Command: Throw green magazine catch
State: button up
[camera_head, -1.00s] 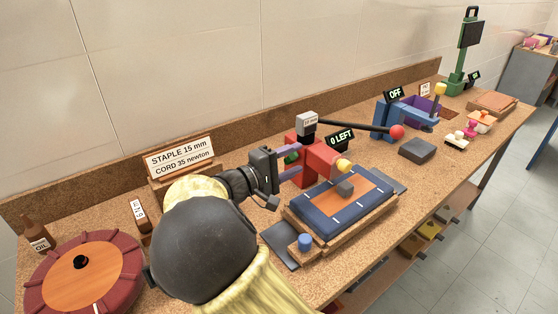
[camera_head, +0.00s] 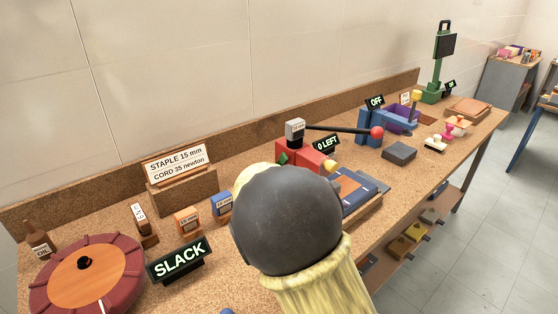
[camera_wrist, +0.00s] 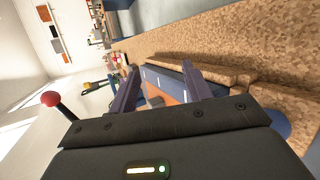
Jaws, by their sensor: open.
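The green magazine catch (camera_head: 283,158) is a small green piece at the left end of the red stapler (camera_head: 309,160) in the head view, partly covered. I cannot tell its exact position. My gripper (camera_wrist: 160,70) is open and empty in the wrist view, its two purple-grey fingers apart. The blue and orange seat pad (camera_wrist: 172,78) shows beyond and between the fingers. In the head view my own arm hides the gripper, so its distance to the catch cannot be told. The catch is not visible in the wrist view.
The stapler's black lever ends in a red ball (camera_head: 377,133). A "0 LEFT" display (camera_head: 326,143) stands beside the stapler. Orange (camera_head: 187,221) and blue (camera_head: 221,207) boxes, a "SLACK" display (camera_head: 179,260) and a round red turntable (camera_head: 86,275) lie left. A grey block (camera_head: 399,152) sits right.

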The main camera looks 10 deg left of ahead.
jog(key=s+d+f+g, duration=0.1)
jog(key=d, duration=0.1)
jog(key=s+d+f+m+g+y, duration=0.1)
jog(key=s+d, duration=0.1)
jog(key=s+d+f+g+y, duration=0.1)
jog(key=f, duration=0.1)
jog(key=shift+s+d+m, duration=0.15)
jog(key=shift+d+m, duration=0.25)
jog(key=s+d+f+m+y, duration=0.1)
jog(key=s+d+m+y, duration=0.1)
jog(key=s, duration=0.4)
jog(key=s+d+f+m+y, duration=0.1)
jog(key=s+d+m+y, duration=0.2)
jog(key=s+m+y, duration=0.2)
jog(key=s+y, duration=0.1)
jog(key=s, duration=0.1)
jog(key=shift+s+g, duration=0.3)
jog(key=shift+g, duration=0.1)
